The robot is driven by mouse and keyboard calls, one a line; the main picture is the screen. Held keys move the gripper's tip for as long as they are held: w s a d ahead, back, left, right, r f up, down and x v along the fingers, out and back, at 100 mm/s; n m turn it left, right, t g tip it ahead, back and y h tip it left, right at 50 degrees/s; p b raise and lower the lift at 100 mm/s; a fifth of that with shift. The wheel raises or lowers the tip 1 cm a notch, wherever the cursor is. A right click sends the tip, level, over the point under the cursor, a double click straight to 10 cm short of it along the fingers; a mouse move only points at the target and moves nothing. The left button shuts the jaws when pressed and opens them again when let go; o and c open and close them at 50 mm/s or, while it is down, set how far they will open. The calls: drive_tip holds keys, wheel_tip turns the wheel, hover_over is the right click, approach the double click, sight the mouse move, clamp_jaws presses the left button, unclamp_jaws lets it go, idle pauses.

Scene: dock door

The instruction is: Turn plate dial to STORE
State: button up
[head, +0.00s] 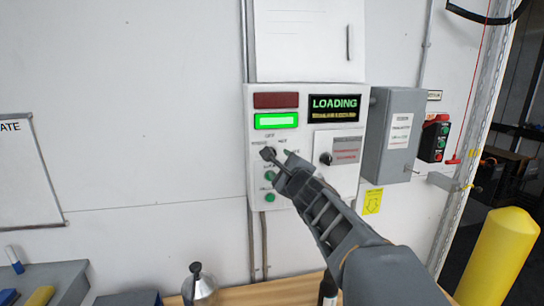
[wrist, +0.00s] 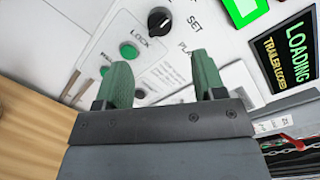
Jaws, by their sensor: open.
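The plate dial (wrist: 159,20) is a round black knob with a pale pointer mark at the top of the wrist view. The words SET and LOCK are printed near it; I cannot read STORE or tell where the pointer aims. My gripper (head: 278,156) is over the dial area of the white control panel (head: 256,100) in the head view, where the dial is hard to tell from the fingertips. The wrist view shows the two green fingers (wrist: 161,78) apart, with nothing between them. The dial lies beyond the fingertips, not between them.
Green buttons (wrist: 129,50) sit close to the dial. A lit green lamp (head: 276,121) and a LOADING display (head: 334,108) are above. Another black knob (head: 326,159) is to the right. A grey box (head: 393,135) stands beside the panel, a wooden bench (head: 270,292) below.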

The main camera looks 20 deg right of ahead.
drive_tip(key=w+p, duration=0.2)
drive_tip(key=w, duration=0.6)
drive_tip(key=shift+w+d, duration=0.35)
drive_tip(key=shift+c, duration=0.2)
